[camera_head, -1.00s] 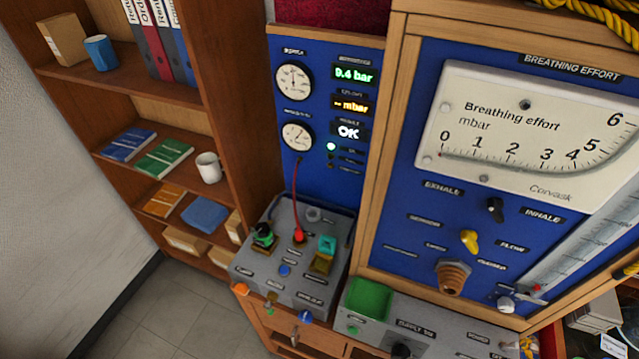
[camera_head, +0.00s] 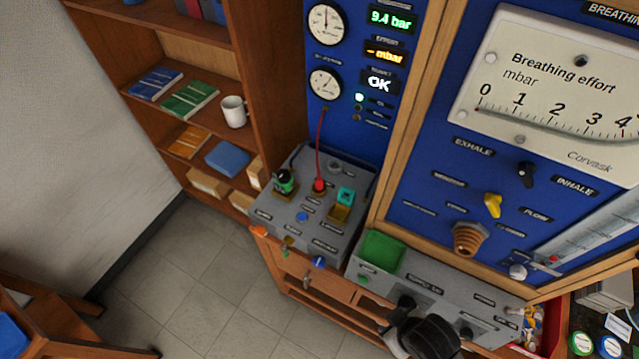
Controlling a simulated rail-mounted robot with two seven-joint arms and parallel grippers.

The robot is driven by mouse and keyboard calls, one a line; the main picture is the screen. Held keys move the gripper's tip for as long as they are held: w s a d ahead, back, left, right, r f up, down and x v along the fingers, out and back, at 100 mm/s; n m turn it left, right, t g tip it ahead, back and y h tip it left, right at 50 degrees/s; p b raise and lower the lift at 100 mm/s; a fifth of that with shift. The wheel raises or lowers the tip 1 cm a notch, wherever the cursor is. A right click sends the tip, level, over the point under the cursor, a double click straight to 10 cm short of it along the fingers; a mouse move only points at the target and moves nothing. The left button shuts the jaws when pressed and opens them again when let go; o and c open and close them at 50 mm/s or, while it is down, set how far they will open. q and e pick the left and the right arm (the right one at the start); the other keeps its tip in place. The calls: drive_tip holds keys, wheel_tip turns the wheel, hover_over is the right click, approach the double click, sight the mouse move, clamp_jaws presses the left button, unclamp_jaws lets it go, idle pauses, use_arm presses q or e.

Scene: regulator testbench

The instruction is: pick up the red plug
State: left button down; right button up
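The red plug (camera_head: 319,186) stands upright on the sloped grey bench box (camera_head: 300,240), and a thin red cable runs from its top up to the blue gauge panel. It sits between a black-and-green part (camera_head: 284,181) and a teal block (camera_head: 346,195) on a brass-coloured seat. My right gripper (camera_head: 428,335) is a dark shape at the bottom edge, in front of the grey supply box, well below and right of the plug. Its fingers cannot be made out clearly. My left gripper is out of view.
A green tray (camera_head: 382,252) is set into the supply box right of the bench box. The wooden-framed breathing effort panel (camera_head: 540,110) rises at right. A bookshelf with a white mug (camera_head: 234,111) stands at left. The floor (camera_head: 190,285) in front is clear.

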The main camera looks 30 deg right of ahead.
idle(0.4)
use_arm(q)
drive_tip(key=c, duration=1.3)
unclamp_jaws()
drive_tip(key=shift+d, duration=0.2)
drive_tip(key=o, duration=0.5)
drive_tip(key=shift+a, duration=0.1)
